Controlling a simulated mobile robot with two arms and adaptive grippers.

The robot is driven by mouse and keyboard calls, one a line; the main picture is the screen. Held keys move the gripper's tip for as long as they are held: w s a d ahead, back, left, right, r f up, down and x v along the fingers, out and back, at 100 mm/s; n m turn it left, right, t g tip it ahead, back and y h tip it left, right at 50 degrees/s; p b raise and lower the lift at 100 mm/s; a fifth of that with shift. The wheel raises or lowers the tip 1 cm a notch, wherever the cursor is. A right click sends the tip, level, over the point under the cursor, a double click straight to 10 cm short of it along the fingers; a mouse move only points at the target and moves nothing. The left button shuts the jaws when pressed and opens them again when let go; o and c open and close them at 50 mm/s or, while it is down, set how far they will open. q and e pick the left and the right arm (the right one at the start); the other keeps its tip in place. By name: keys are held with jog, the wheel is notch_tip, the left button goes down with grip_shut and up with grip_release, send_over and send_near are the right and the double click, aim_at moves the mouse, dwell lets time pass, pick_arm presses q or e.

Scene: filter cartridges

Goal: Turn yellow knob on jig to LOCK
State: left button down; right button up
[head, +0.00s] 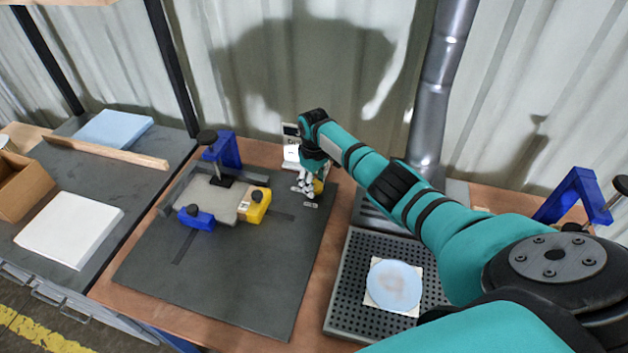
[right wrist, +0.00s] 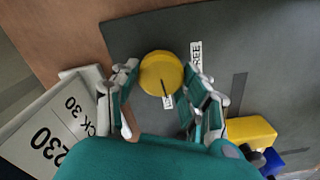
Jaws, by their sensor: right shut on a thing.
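The yellow knob (right wrist: 161,73) is round, with a dark pointer line on its top. It stands at the edge of the dark jig plate (head: 235,290). In the head view only a sliver of the knob (head: 319,187) shows behind the fingers. My right gripper (right wrist: 161,88) reaches down from above and is shut on the knob, one finger on each side. It also shows in the head view (head: 309,185). A white FREE label (right wrist: 196,55) lies beside the knob. The pointer line points toward a second small label (right wrist: 168,101), whose text I cannot read fully.
A blue clamp (head: 228,150), a blue block (head: 196,217) and a yellow block (head: 255,205) surround a grey plate on the jig. A white sign (right wrist: 50,130) stands close by the gripper. A perforated tray (head: 343,285) with a pale blue disc (head: 394,285) is at right.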

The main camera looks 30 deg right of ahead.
aim_at(314, 184)
jog(key=shift+r+m, duration=0.15)
jog(key=shift+m, duration=0.45)
jog(key=shift+w+d, duration=0.1)
jog(key=o, duration=1.2)
notch_tip(314, 184, up, 12)
jog(key=shift+f, duration=0.1)
